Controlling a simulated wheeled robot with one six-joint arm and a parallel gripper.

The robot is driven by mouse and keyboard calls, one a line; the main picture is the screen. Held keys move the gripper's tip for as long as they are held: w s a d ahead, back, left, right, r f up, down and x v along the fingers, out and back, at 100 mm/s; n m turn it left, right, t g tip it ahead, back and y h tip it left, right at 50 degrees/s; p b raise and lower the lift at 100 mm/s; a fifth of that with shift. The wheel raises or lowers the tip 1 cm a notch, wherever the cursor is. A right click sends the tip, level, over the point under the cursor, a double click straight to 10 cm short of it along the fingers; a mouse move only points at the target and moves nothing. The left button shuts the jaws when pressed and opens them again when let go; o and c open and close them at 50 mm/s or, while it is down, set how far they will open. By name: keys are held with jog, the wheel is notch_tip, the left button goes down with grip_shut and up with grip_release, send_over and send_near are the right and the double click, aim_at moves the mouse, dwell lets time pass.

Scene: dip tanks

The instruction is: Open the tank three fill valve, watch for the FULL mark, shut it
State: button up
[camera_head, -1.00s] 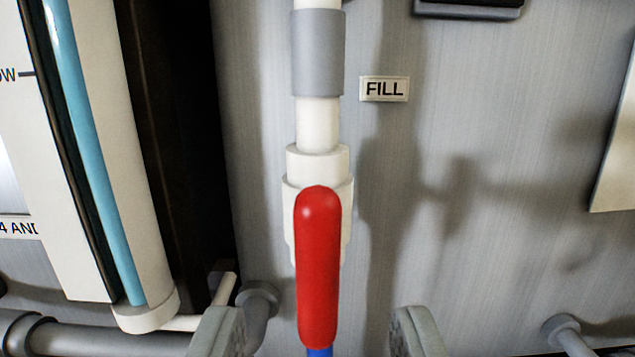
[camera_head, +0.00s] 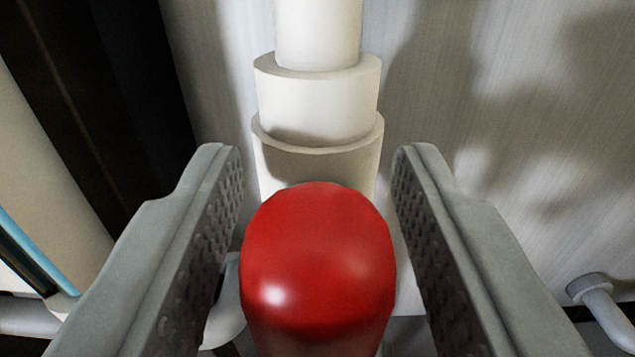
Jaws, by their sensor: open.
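The red valve handle (camera_head: 318,260) fills the lower middle of the view, seen close up from its rounded end. My gripper (camera_head: 318,165) is open, one finger on each side of the handle. The white fill pipe and valve body (camera_head: 318,100) stand upright behind the handle. The lower part of the handle and its pivot are out of view. The FILL label is not in this view, and no FULL mark shows.
A sight gauge with a blue column (camera_head: 22,248) stands at the left edge, next to a dark upright strip (camera_head: 110,110). A small grey pipe fitting (camera_head: 592,290) juts out at lower right. The grey metal wall (camera_head: 510,120) lies behind, with bare room to the right.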

grip_shut()
jog(key=m, duration=0.2)
jog(key=d+m, duration=0.1)
jog(key=m, duration=0.1)
jog(key=shift+f+m, duration=0.15)
jog(key=shift+m, duration=0.25)
jog(key=m, duration=0.3)
jog(key=d+m, duration=0.1)
jog(key=shift+f+m, duration=0.3)
jog(key=m, duration=0.4)
jog(key=shift+d+f, duration=0.2)
jog(key=shift+f, duration=0.2)
jog(key=shift+f+m, duration=0.25)
jog(key=shift+m, duration=0.85)
jog(key=shift+f+m, duration=0.2)
jog(key=shift+m, duration=0.9)
jog(key=shift+d, duration=0.1)
